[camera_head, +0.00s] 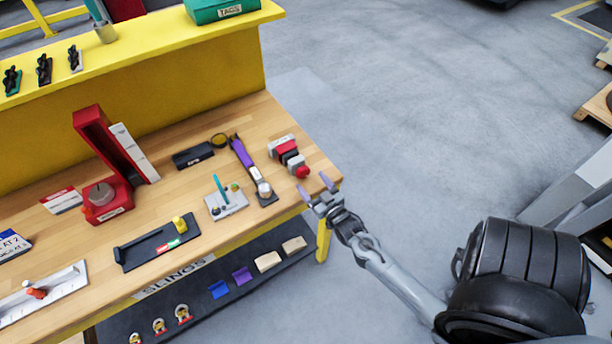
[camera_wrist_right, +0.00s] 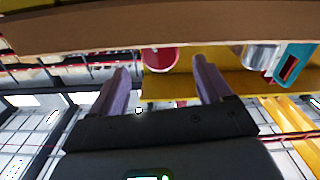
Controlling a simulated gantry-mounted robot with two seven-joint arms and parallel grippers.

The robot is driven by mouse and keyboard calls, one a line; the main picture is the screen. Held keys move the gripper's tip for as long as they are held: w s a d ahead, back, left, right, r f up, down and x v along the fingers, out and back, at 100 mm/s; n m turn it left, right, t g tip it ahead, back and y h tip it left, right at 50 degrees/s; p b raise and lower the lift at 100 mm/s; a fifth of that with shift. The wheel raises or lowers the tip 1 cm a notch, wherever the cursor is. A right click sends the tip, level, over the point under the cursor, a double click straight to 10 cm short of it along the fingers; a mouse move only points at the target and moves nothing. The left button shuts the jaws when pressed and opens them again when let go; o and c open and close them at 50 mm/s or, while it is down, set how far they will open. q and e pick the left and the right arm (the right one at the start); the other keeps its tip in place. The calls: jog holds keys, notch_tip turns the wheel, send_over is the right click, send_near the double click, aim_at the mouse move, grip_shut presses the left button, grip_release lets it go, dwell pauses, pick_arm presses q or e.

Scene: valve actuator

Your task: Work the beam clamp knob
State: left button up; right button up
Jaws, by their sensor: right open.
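A small grey-and-red clamp-like block (camera_head: 286,152) sits at the right end of the wooden bench. A round red knob (camera_head: 302,172) is on its near end, and I take this as the beam clamp knob. My right gripper (camera_head: 314,185) is open and empty just off the bench's right edge, close to the knob but apart from it. In the right wrist view, a round red face (camera_wrist_right: 158,58), apparently the knob, shows beyond and between the open fingers (camera_wrist_right: 163,85). My left gripper is not in view.
The wooden bench (camera_head: 150,205) also holds a purple-handled tool (camera_head: 242,152), a small plate with a teal rod (camera_head: 226,200), a black tray with a yellow knob (camera_head: 150,248) and a red device with a grey dial (camera_head: 106,200). Open floor lies right of the bench.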

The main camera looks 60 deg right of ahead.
aim_at(305, 174)
jog(key=shift+x, duration=2.3)
jog(key=shift+c, duration=0.2)
jog(key=c, duration=1)
jog(key=shift+r+p, duration=0.15)
jog(key=shift+p, duration=0.15)
jog(key=shift+m, duration=0.3)
jog(key=o, duration=1)
jog(key=shift+o, duration=0.2)
jog(key=shift+s+a, duration=0.1)
jog(key=shift+s, duration=0.05)
jog(key=v, duration=1)
jog(key=shift+s, duration=0.25)
